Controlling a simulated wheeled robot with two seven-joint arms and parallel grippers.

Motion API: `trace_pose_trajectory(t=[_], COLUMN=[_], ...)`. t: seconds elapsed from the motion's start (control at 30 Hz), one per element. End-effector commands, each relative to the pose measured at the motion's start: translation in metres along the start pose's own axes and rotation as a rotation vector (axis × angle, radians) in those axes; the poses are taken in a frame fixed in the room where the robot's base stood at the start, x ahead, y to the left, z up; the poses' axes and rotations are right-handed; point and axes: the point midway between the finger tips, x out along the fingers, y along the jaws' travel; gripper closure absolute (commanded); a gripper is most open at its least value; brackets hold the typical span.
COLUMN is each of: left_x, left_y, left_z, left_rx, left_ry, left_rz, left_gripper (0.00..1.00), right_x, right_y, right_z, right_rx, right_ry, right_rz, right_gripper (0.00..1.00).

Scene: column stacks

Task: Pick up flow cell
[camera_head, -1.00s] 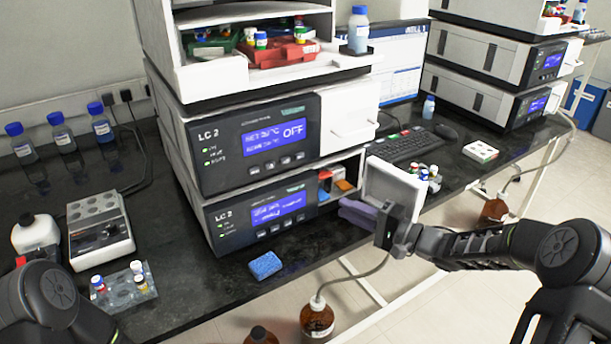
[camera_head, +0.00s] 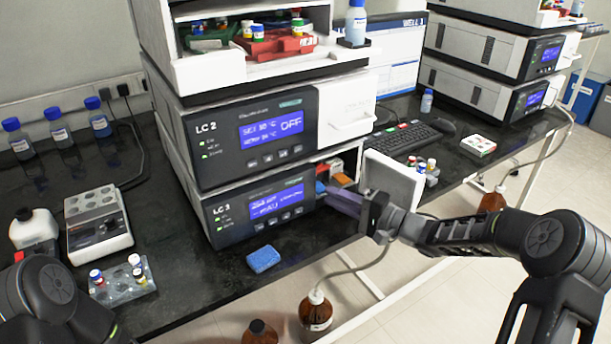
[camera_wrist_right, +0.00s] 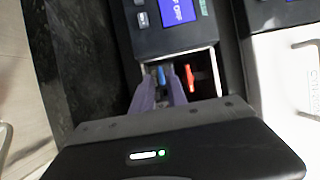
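My right gripper (camera_head: 334,196) is at the open compartment on the right side of the lower LC module (camera_head: 262,205), coming in from the right. Its two purple fingers in the right wrist view (camera_wrist_right: 161,84) are parted and point into the compartment. A small blue part (camera_wrist_right: 161,76) shows between and just beyond the fingertips, and I see no grip on it. A red-orange part (camera_wrist_right: 190,76) sits to the right of the fingers. I cannot tell for certain which part is the flow cell. My left gripper is outside the view; only my left arm shows.
The compartment's white door (camera_head: 393,180) stands open close to my right gripper. A blue sponge (camera_head: 263,259) lies at the bench's front edge. Small vials (camera_head: 422,164) stand right of the door. A brown bottle (camera_head: 316,312) with a tube is below the bench.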

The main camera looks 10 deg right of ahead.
Motion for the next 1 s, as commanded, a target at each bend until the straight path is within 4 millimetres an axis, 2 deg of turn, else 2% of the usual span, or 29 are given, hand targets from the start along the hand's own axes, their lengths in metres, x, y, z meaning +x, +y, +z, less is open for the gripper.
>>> trace_pose_trajectory(t=[0.2,0.3,0.93,1.0], left_x=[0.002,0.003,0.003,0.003], left_y=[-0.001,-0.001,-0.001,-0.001], left_z=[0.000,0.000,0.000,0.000], left_rx=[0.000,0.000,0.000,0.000], left_ry=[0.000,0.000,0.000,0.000], left_rz=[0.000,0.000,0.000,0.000], left_gripper=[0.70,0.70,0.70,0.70], right_x=[0.033,0.042,0.044,0.044], right_y=[0.000,-0.001,-0.001,-0.001], right_z=[0.001,0.002,0.001,0.001], right_rx=[0.001,0.000,0.000,0.000], right_ry=[-0.002,-0.002,-0.001,-0.001], right_rz=[-0.001,-0.002,-0.001,-0.001], right_gripper=[0.82,0.82,0.82,0.88])
